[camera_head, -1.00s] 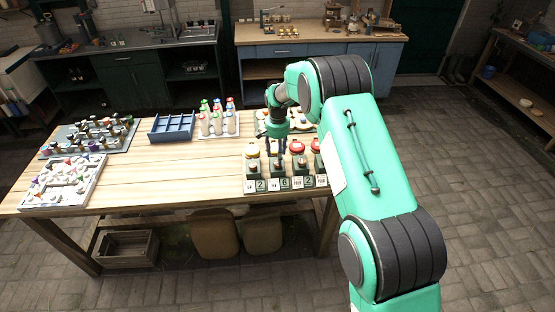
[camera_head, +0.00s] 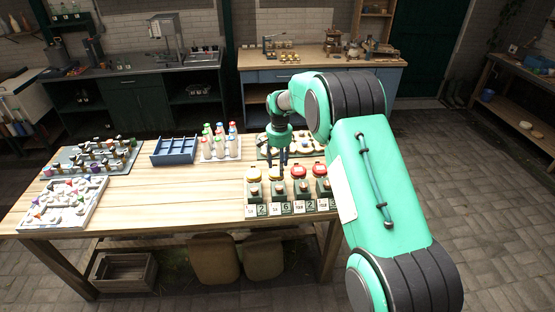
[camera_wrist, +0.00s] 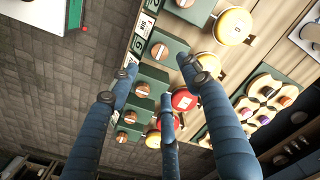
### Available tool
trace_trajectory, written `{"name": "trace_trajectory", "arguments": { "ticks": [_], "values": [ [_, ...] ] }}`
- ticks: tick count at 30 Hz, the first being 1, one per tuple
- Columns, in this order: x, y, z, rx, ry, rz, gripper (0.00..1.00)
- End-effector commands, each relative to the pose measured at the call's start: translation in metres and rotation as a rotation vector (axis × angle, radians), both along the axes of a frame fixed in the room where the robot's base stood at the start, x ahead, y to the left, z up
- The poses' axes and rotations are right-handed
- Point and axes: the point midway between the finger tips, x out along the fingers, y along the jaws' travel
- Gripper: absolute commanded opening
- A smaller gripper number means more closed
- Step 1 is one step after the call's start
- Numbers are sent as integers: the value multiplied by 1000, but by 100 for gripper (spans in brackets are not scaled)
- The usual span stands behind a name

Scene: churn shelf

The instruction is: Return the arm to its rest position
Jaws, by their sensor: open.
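My arm reaches in from the right.
A blue divided tray (camera_head: 174,151), bottles with coloured caps (camera_head: 219,146), a white tray (camera_head: 60,212) and a grey tray of small pieces (camera_head: 64,156) stand on the table's left. A tray of round pieces (camera_head: 302,145) lies behind the jars. Bare wood lies centre-left.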

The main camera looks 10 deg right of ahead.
Motion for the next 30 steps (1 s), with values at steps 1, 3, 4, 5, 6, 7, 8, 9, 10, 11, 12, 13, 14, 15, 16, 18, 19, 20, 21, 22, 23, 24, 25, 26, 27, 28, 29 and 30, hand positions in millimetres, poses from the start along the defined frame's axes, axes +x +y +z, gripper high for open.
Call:
{"name": "trace_trajectory", "arguments": {
  "ticks": [1, 3, 4, 5, 6, 7, 8, 9, 10, 11, 12, 13, 14, 15, 16, 18, 19, 20, 21, 22, 23, 24, 25, 26, 27, 28, 29, 30],
  "values": [
    [0, 0, 0, 0, 0, 0, 48],
    [0, 0, 0, 0, 0, 0, 48],
    [0, 0, 0, 0, 0, 0, 48],
    [0, 0, 1, 0, -1, 0, 48],
    [0, 0, 2, 0, -2, 1, 48],
    [-1, -1, 4, 1, -4, 2, 48],
    [-1, -1, 6, 1, -5, 2, 48],
    [-3, -2, 9, 1, -8, 4, 48],
    [-4, -2, 12, 1, -9, 6, 48],
    [-6, -3, 15, 2, -12, 8, 48],
    [-8, -4, 20, 2, -15, 10, 48],
    [-10, -5, 26, 2, -20, 13, 48],
    [-13, -6, 31, 3, -24, 16, 48],
    [-17, -8, 38, 3, -29, 20, 48],
    [-20, -9, 46, 3, -35, 24, 48],
    [-29, -13, 62, 4, -48, 35, 48],
    [-34, -14, 69, 5, -52, 39, 48],
    [-38, -16, 76, 5, -59, 43, 48],
    [-45, -19, 86, 5, -66, 50, 48],
    [-50, -20, 93, 6, -72, 56, 48],
    [-56, -22, 100, 6, -78, 61, 48],
    [-63, -25, 110, 6, -85, 67, 48],
    [-69, -26, 117, 6, -92, 72, 48],
    [-74, -28, 124, 6, -98, 77, 48],
    [-82, -31, 133, 5, -106, 84, 48],
    [-89, -33, 139, 6, -113, 88, 48],
    [-95, -34, 145, 6, -118, 93, 48],
    [-103, -37, 153, 6, -126, 100, 48]
  ]
}}
